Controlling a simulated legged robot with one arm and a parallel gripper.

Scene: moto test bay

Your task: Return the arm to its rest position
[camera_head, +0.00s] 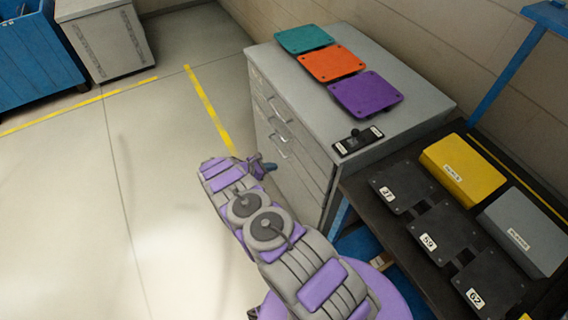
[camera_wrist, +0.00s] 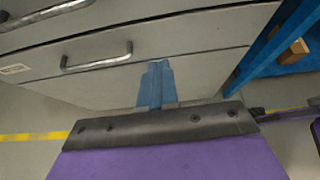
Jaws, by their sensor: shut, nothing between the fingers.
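My purple and grey arm (camera_head: 264,228) reaches over the floor from the bottom of the head view, beside the grey drawer cabinet (camera_head: 290,160). My gripper (camera_head: 268,167) is at its far end, close in the picture to the cabinet's left side. In the wrist view the blue fingers (camera_wrist: 157,70) are together, shut and empty, in front of the drawer fronts. A bar handle (camera_wrist: 97,57) shows left of them. I cannot tell the exact gap between fingers and cabinet.
Teal (camera_head: 304,39), orange (camera_head: 332,63) and purple (camera_head: 366,93) plates and a black device (camera_head: 358,140) lie on the cabinet. A dark bench (camera_head: 400,225) at right bears numbered black plates, a yellow box (camera_head: 463,170) and a grey box (camera_head: 522,231). Floor (camera_head: 100,190) at left is clear.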

